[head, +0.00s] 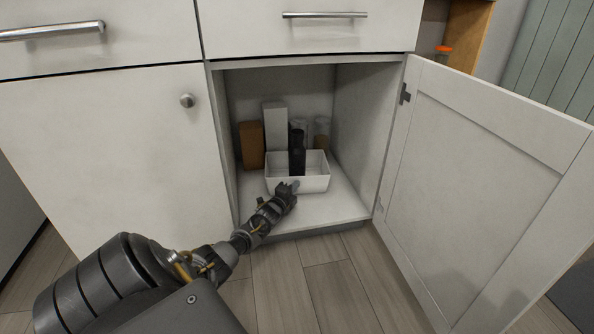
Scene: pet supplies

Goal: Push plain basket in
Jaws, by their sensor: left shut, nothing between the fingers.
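The plain white basket (313,183) sits on the floor of the open cabinet, set back from its front edge. A dark, tall item stands in or just behind it. My left gripper (291,187) is shut and empty at the left part of the basket's front wall. It looks close to or touching that wall; I cannot tell which. My right gripper is not in view.
Behind the basket stand a brown box (251,146), a tall white box (274,127) and jars (321,132). The cabinet door (480,190) is swung open to the right. Bare cabinet floor (335,208) lies in front of the basket.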

